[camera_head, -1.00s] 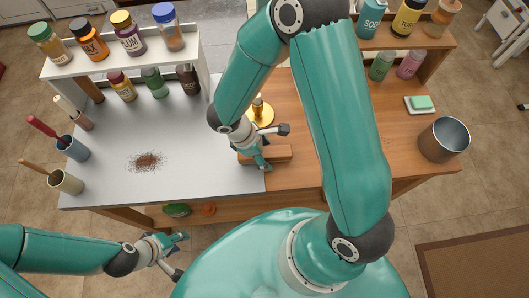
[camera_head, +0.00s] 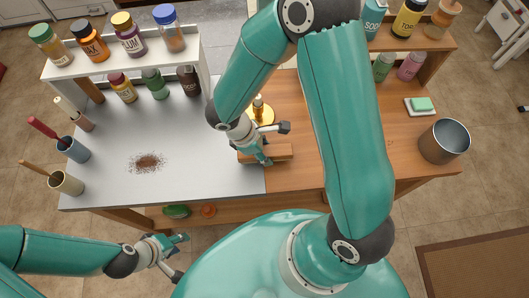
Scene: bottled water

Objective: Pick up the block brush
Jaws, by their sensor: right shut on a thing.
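The block brush (camera_head: 283,152) is a wooden block at the middle of the table, near the line between the grey and the wooden tops. My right gripper (camera_head: 262,158) is shut on it from above, and its fingers hide part of the block. I cannot tell whether the brush touches the table. My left gripper (camera_head: 181,254) is open and empty, in front of the table's near edge.
A brass-coloured object (camera_head: 262,112) stands just behind the brush. A patch of brown crumbs (camera_head: 148,162) lies on the grey top. Cups with handled tools (camera_head: 66,183) stand at left, a metal bucket (camera_head: 443,141) at right. Bottles fill the back shelves.

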